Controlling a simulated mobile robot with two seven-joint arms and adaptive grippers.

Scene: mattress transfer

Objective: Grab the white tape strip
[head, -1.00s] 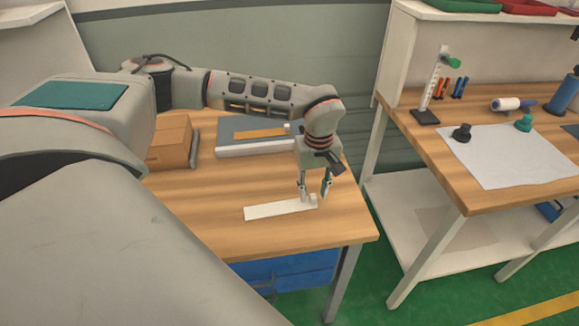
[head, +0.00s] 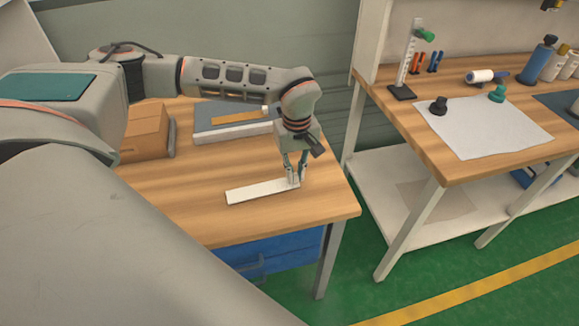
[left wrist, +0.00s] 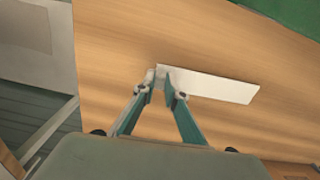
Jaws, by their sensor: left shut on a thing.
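The white tape strip (head: 258,191) lies flat on the wooden table near its front right corner, with a small raised tab at its right end. It also shows in the left wrist view (left wrist: 215,86), stretching right from the fingertips. My left gripper (head: 296,181) points down at the strip's right end and is shut on the raised tab. In the left wrist view the fingers (left wrist: 160,91) stand on either side of the tab. The strip still appears to rest on the table. My right gripper is not in view.
A cardboard box (head: 144,132) and a grey slab (head: 207,127) with an orange strip stand at the table's back. A second bench (head: 408,125) at right holds a white sheet (head: 480,125), bottles and tools. A gap separates the tables. The front tabletop is mostly clear.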

